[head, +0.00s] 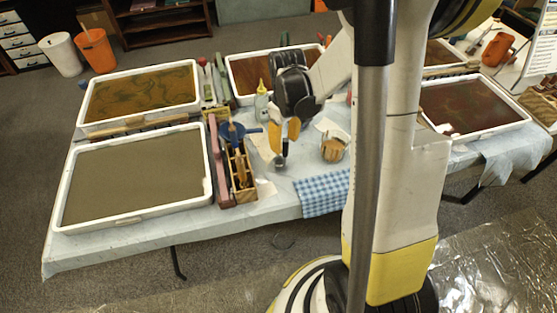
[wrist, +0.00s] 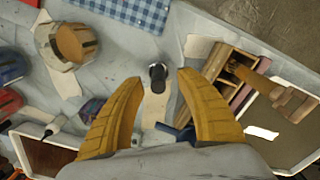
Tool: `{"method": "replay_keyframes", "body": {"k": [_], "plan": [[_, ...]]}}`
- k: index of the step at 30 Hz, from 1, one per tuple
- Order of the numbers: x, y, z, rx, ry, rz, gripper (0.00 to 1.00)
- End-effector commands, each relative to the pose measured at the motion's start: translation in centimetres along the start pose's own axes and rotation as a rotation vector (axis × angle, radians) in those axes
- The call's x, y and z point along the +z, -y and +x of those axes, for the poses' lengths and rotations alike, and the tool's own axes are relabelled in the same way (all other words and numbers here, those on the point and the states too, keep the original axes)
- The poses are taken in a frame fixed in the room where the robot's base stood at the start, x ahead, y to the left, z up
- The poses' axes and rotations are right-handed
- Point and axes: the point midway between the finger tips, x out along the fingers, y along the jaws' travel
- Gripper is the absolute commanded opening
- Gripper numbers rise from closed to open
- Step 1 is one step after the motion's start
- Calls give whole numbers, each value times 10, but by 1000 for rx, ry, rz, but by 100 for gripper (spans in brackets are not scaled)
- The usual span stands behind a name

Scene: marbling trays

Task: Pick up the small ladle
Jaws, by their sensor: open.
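A small dark, round-topped piece with a grey metallic part, which looks like the small ladle (wrist: 157,74), stands on the table covering in the wrist view. In the head view it shows just below my gripper (head: 284,131) as a small grey and dark shape (head: 281,160). Its full shape is hard to make out from above. My gripper's two orange fingers also show in the wrist view (wrist: 159,80); they are apart, one on each side of the dark piece in the picture. Nothing is held between them.
A wooden divided box (head: 242,185) with tools stands left of my gripper, beside a large grey-filled tray (head: 68,190). A container with a tan top (head: 333,149) stands to the right. A blue checked cloth (head: 323,193) lies at the front edge. A yellow-tipped bottle (head: 261,104) stands behind.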

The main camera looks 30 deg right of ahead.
Motion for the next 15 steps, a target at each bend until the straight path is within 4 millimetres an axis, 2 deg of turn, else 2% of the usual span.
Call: {"method": "replay_keyframes", "body": {"k": [5, 12, 15], "plan": [[0, 0, 13, 0, 0, 0, 43], [1, -2, 51, 0, -1, 0, 43], [2, -2, 56, 0, -1, 0, 43]]}}
